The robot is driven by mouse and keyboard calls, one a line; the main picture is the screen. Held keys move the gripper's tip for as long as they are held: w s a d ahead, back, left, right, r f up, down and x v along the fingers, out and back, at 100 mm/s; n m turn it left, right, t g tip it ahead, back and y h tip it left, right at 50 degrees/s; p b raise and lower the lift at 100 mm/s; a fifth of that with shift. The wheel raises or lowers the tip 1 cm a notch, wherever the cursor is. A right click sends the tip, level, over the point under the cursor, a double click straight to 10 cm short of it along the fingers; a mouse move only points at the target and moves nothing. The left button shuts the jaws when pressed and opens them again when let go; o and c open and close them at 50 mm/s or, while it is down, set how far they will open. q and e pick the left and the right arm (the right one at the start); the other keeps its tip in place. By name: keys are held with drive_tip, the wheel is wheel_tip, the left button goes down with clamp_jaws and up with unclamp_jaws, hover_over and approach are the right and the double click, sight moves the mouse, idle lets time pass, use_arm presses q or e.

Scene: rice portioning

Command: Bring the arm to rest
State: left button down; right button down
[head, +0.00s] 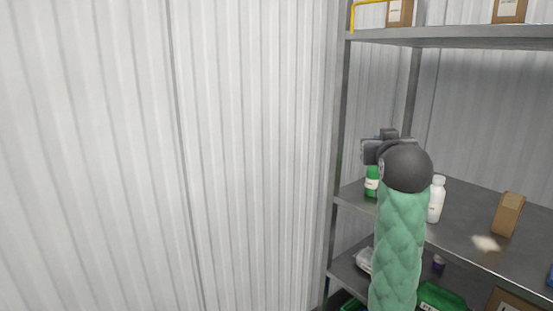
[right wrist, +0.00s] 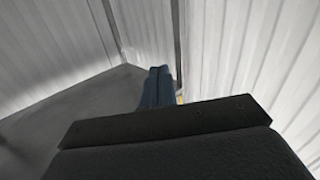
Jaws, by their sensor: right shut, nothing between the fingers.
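My right arm (head: 400,245) rises in its green quilted sleeve in front of the shelf in the head view. Its dark wrist is raised, and the gripper is mostly hidden behind it there. In the right wrist view my right gripper (right wrist: 157,87) has its two fingers together, with nothing held between them. It points toward grey floor and pale corrugated wall. My left gripper is in neither view.
A metal shelf rack (head: 460,212) stands at the right, partly behind my arm. It holds a green bottle (head: 372,182), a white bottle (head: 436,200), a brown carton (head: 508,214) and a small pale patch (head: 485,243). The corrugated wall (head: 150,150) fills the left, with nothing before it.

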drive_tip(key=s+a+f+n+g+y, duration=0.1)
drive_tip(key=s+a+f+g, duration=0.3)
drive_tip(key=f, duration=0.8)
drive_tip(key=s+a+f+n+g+y, duration=0.15)
drive_tip(key=s+f, duration=0.45)
drive_tip(key=f, duration=0.7)
drive_tip(key=s+a+f+g+y, duration=0.25)
drive_tip(key=s+a+f, duration=0.2)
drive_tip(key=f, duration=0.75)
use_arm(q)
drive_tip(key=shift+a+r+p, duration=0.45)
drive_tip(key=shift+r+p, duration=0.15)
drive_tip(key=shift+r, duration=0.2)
use_arm(e)
drive_tip(key=s+f+g, duration=0.3)
drive_tip(key=s+f, duration=0.9)
drive_tip(key=s, duration=0.2)
drive_tip(key=s+f+g, duration=0.4)
drive_tip(key=s+f, duration=0.8)
drive_tip(key=s, duration=0.3)
drive_tip(key=shift+a+h, duration=0.25)
drive_tip(key=shift+h, duration=0.15)
drive_tip(key=shift+s+f+n, duration=0.1)
drive_tip(key=shift+n, duration=0.15)
drive_tip(key=shift+d, duration=0.1)
